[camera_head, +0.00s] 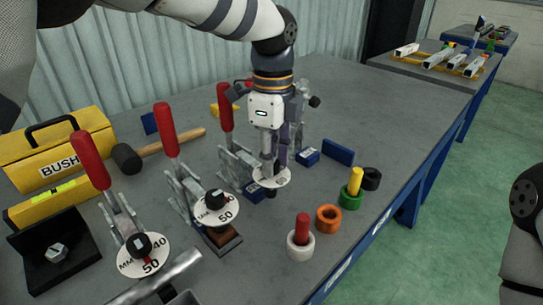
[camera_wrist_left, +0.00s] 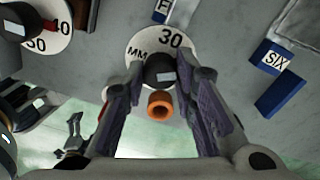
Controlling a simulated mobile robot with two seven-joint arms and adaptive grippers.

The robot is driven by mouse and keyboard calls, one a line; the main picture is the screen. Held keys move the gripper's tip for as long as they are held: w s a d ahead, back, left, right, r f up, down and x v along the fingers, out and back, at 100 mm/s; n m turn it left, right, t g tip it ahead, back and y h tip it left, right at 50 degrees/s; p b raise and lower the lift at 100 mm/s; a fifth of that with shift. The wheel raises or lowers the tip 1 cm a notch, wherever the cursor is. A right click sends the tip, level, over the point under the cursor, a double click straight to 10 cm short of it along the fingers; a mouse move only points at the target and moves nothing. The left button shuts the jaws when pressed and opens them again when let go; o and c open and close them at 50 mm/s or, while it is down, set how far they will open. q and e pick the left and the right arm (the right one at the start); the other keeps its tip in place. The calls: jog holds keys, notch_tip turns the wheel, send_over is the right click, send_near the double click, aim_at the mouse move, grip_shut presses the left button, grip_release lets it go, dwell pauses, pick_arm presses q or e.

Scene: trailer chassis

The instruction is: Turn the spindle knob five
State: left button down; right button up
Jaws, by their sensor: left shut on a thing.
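The spindle knob (camera_wrist_left: 160,70) is black and sits over a white round dial (camera_wrist_left: 140,42) marked MM and 30. A partly cut-off label (camera_wrist_left: 163,12) behind it shows "FI". In the head view the dial (camera_head: 272,178) lies under my left gripper (camera_head: 270,170), at the third red-handled clamp (camera_head: 228,110); the knob is hidden there. In the left wrist view my left gripper (camera_wrist_left: 162,85) has its fingers on both sides of the knob and is shut on it. My right gripper is out of the picture.
Two more clamps with dials (camera_head: 217,206) (camera_head: 143,255) stand to the left. Blue blocks (camera_head: 338,152) lie to the right; one in the wrist view reads SIX (camera_wrist_left: 275,58). Coloured rings, an orange one (camera_head: 328,218) among them, stand near the front edge. A yellow toolbox (camera_head: 60,150) is left.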

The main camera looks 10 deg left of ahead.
pick_arm(q)
jog(key=n, duration=1.1)
jog(key=shift+n+t, duration=0.3)
dwell(0.5)
jog(key=c, duration=1.3)
grip_release()
notch_tip(320, 180, up, 12)
jog(key=shift+s, duration=0.35)
